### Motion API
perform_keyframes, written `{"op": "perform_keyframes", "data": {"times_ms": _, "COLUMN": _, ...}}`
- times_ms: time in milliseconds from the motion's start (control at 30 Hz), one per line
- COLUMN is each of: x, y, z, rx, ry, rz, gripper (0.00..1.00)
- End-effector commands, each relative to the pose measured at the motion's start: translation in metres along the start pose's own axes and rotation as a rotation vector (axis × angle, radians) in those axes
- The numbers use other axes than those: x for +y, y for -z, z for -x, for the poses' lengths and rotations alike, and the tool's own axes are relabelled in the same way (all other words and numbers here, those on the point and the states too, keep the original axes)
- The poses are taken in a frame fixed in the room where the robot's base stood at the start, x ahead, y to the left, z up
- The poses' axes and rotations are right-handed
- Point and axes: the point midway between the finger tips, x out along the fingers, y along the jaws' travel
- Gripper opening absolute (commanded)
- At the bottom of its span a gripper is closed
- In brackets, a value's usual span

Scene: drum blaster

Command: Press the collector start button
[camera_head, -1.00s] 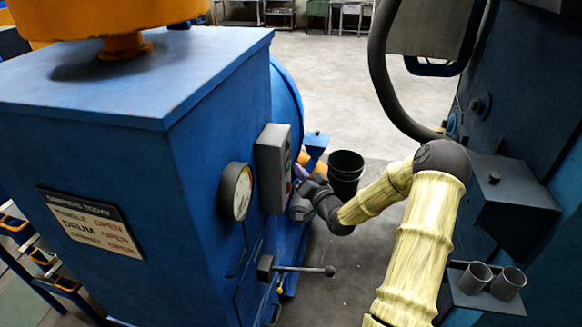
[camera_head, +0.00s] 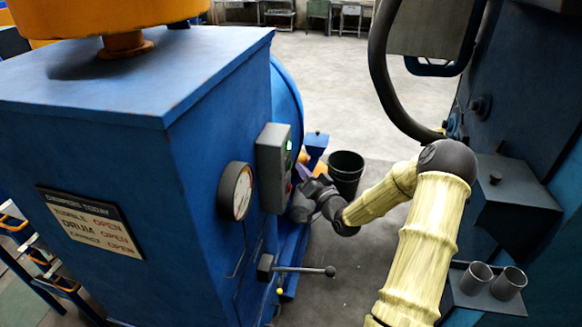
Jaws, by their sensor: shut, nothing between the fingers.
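A grey control box (camera_head: 268,168) is fixed to the right side of the blue machine (camera_head: 215,130). On its right-hand face a green button (camera_head: 289,146) shows bright near the top, and a red spot (camera_head: 289,188) shows lower down. My gripper (camera_head: 299,179) is just right of the box, at about the height of its middle. It is shut and empty. Its fingertips are small and partly hidden, and I cannot tell whether they touch the box.
A round gauge (camera_head: 236,191) and a lever (camera_head: 300,270) stick out from the machine below and left of my gripper. A black bin (camera_head: 346,172) stands on the floor behind. A shelf with two grey cups (camera_head: 490,281) is at right.

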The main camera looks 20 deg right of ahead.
Motion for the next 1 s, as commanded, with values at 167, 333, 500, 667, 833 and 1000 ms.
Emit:
{"op": "perform_keyframes", "data": {"times_ms": 167, "x": 0.001, "y": 0.001, "z": 0.001, "rx": 0.0, "ry": 0.0, "rz": -0.001, "gripper": 0.0}}
{"op": "perform_keyframes", "data": {"times_ms": 333, "x": 0.001, "y": 0.001, "z": 0.002, "rx": 0.0, "ry": -0.001, "rz": 0.0, "gripper": 0.0}}
{"op": "perform_keyframes", "data": {"times_ms": 500, "x": 0.006, "y": 0.005, "z": 0.008, "rx": 0.0, "ry": -0.001, "rz": 0.001, "gripper": 0.0}}
{"op": "perform_keyframes", "data": {"times_ms": 667, "x": 0.013, "y": 0.012, "z": 0.017, "rx": 0.0, "ry": -0.002, "rz": 0.0, "gripper": 0.0}}
{"op": "perform_keyframes", "data": {"times_ms": 833, "x": 0.02, "y": 0.019, "z": 0.027, "rx": 0.001, "ry": -0.002, "rz": 0.001, "gripper": 0.0}}
{"op": "perform_keyframes", "data": {"times_ms": 1000, "x": 0.026, "y": 0.025, "z": 0.035, "rx": 0.0, "ry": -0.001, "rz": 0.001, "gripper": 0.0}}
